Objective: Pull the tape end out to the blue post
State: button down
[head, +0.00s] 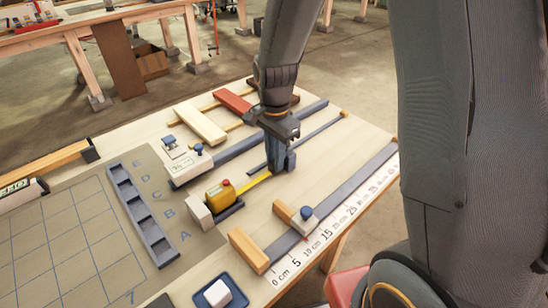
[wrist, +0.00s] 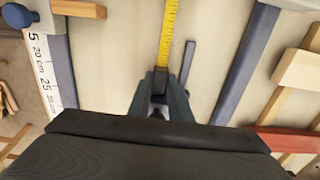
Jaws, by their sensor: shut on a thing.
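The yellow tape measure (head: 222,194) sits on the table with a red button on top. Its yellow tape (head: 256,184) runs out to the right to my gripper (head: 281,166). In the wrist view the tape (wrist: 168,30) comes straight down from the top edge to a dark end piece between the fingers. My gripper (wrist: 161,92) is shut on that tape end, low over the table.
A thin dark bar (head: 320,130) lies beside the tape. A longer rail (head: 345,190) with a blue-knobbed slider (head: 306,214) and a ruler strip (head: 328,232) run along the front edge. A white block (head: 199,212) stands left of the tape measure. Bare tabletop lies right of the gripper.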

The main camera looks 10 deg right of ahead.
jog(key=shift+w+d, duration=0.15)
jog(key=c, duration=1.6)
grip_release()
jog(key=shift+r+b, duration=0.4)
jog(key=shift+r, duration=3.55)
